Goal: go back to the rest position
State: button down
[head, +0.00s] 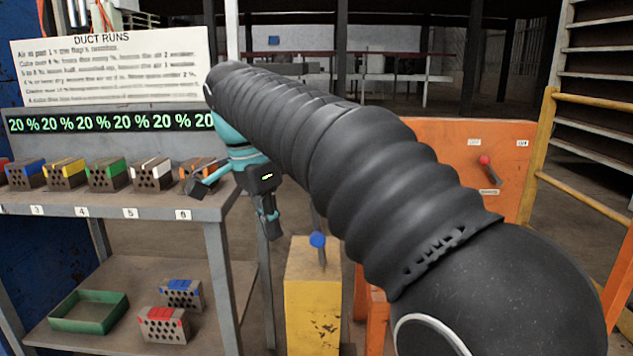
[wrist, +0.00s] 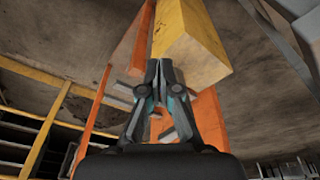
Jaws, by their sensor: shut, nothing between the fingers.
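My gripper (head: 270,226) hangs below my black sleeved arm, to the right of the shelf's upper board and up and left of the yellow post. In the wrist view, my gripper (wrist: 157,68) has its two fingers together with nothing between them. The arm crosses the head view from lower right to upper left and hides part of the orange panel and the space behind it.
Hollow bricks with coloured tops (head: 107,174) line the shelf (head: 120,206). Below are a green tray (head: 88,326) and two bricks (head: 164,325). A yellow post (head: 312,295) has a blue-knobbed lever (head: 318,240). An orange panel (head: 455,150) has a red-knobbed lever (head: 485,161).

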jog(key=s+d+f+n+t+y, duration=0.1)
jog(key=s+d+f+n, duration=0.1)
jog(key=d+f+n, duration=0.3)
jog(key=s+d+f+n+t+y, duration=0.1)
jog(key=s+d+f+n, duration=0.15)
jog(key=f+n, duration=0.3)
jog(key=s+d+f+t, duration=0.1)
jog(key=s+d+f, duration=0.2)
jog(key=s+d, duration=0.4)
jog(key=s+d+f+t, duration=0.1)
jog(key=s+d+f, duration=0.2)
jog(key=s+d, duration=0.5)
jog(key=shift+d+f+t, duration=0.3)
jog(key=shift+d+f, duration=0.05)
jog(key=shift+d, duration=0.05)
